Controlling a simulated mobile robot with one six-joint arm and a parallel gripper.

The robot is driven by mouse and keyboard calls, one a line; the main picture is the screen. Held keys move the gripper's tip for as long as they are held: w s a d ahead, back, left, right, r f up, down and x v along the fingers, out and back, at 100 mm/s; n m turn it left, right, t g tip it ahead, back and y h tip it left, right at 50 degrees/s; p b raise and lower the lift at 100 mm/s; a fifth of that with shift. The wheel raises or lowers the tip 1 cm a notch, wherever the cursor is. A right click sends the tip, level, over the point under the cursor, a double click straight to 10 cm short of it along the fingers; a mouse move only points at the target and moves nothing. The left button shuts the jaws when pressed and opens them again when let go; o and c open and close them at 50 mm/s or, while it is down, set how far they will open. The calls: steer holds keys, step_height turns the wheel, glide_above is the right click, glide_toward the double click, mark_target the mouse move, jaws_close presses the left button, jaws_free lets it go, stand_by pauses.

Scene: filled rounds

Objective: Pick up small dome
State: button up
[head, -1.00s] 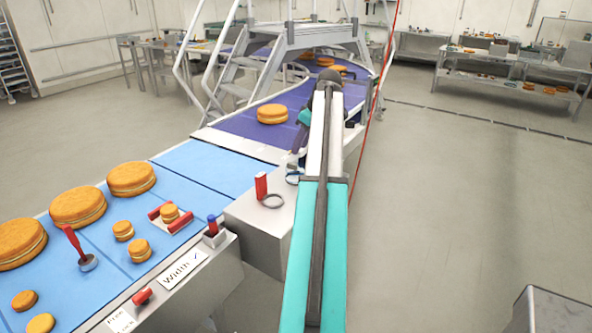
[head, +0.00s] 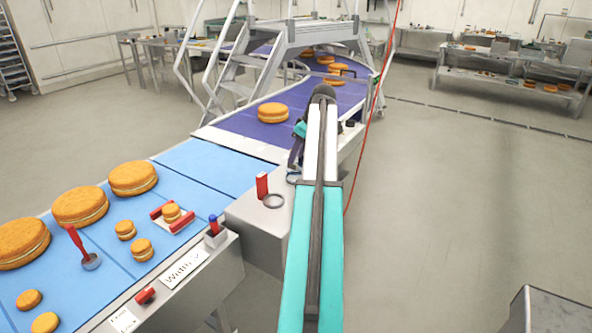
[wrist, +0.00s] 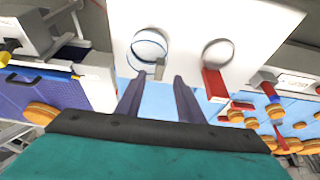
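Two small plain orange rounds, one (head: 28,299) and another (head: 45,322), lie on the blue belt at the lower left; they show no clear filling and look like small domes, but I cannot tell which is meant. Two small filled rounds (head: 125,230) (head: 142,249) lie above them. My gripper (wrist: 158,90) is open and empty, its two dark fingers apart. It hangs over the white housing, far to the right of those rounds. In the head view my arm partly hides it. In the wrist view, small rounds (wrist: 278,112) show at the right edge.
A red-handled ring (wrist: 217,53) and a blue-rimmed ring (wrist: 150,45) lie on the housing (head: 255,228). Large filled rounds (head: 80,207) line the blue belt. A red-edged holder (head: 184,225) carries a small round. A red-handled tool (head: 91,262) stands on the belt.

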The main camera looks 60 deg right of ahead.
mark_target(296, 170)
steer(key=shift+p+x, duration=0.6)
steer(key=shift+x, duration=1.25)
jaws_close()
